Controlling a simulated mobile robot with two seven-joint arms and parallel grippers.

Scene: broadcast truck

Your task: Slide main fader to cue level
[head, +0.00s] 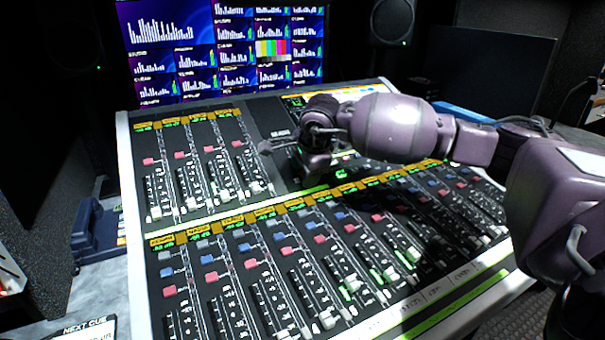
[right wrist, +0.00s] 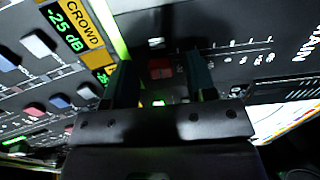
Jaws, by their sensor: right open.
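The main section of the mixing console carries a MAIN label (right wrist: 307,42) and a scale of marks in the right wrist view. A red block (right wrist: 161,68), which looks like the main fader's cap, shows between the two fingers of my right gripper (right wrist: 163,80). The fingers stand apart on either side of it; I cannot tell whether they touch it. In the head view my right gripper (head: 290,148) is over the console's middle panel, and the arm hides much of that panel and the cap. My left gripper is not in view.
The console (head: 126,180) has several channel faders in two banks. A cue card (head: 85,329) is at the lower left. Screens (head: 165,28) stand behind, with a speaker (head: 393,22) beside them. A blue object (head: 92,235) is left of the console.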

